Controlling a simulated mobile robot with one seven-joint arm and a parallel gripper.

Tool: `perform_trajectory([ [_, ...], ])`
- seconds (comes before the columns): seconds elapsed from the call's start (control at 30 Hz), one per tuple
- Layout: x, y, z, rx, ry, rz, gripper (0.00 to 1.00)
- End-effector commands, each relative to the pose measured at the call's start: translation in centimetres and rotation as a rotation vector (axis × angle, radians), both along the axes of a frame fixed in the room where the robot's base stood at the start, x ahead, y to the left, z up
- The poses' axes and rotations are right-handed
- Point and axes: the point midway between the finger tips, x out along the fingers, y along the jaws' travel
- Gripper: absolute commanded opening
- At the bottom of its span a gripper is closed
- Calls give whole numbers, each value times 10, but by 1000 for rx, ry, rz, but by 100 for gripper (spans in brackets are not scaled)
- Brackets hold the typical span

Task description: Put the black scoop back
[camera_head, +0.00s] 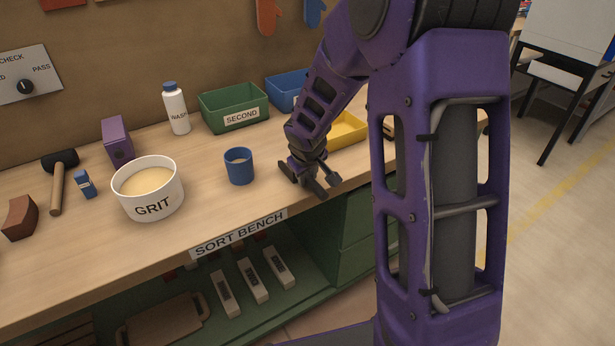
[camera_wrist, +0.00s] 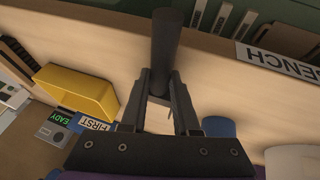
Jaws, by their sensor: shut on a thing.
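My gripper (camera_head: 312,181) is over the bench, to the right of the blue cup and in front of the yellow bin. In the wrist view its two fingers (camera_wrist: 160,88) are closed on a dark cylindrical piece that I take for the black scoop (camera_wrist: 166,45); it sticks out beyond the fingertips. The scoop's full shape is not clear, and in the head view it merges with the dark fingers. The white GRIT tub (camera_head: 148,204), full of pale grit, stands left of the blue cup (camera_head: 239,171). The tub also shows in the wrist view (camera_wrist: 292,160).
A yellow bin (camera_head: 350,130), a green SECOND bin (camera_head: 234,112) and a blue bin (camera_head: 287,90) stand behind. A white bottle (camera_head: 176,108), purple box (camera_head: 117,142), mallet (camera_head: 57,183) and brown brick (camera_head: 20,219) are left. Bench is clear between tub and cup.

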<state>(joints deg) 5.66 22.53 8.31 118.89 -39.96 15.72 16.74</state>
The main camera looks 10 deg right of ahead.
Motion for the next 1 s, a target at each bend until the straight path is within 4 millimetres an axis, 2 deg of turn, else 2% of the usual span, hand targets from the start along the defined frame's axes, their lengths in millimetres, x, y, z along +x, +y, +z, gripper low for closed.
perform_trajectory([
  [0.13, 0, 0, -5, 0, -1, 0, 0],
  [0.17, 0, 0, -3, 0, 0, 0, 35],
  [0.3, 0, 0, -3, 0, 0, 0, 59],
  [0.67, 0, 0, 1, 0, 0, 0, 59],
  [0.77, -4, 1, 12, 0, -2, 0, 59],
  [1.0, -27, 6, 60, -1, -3, -1, 59],
])
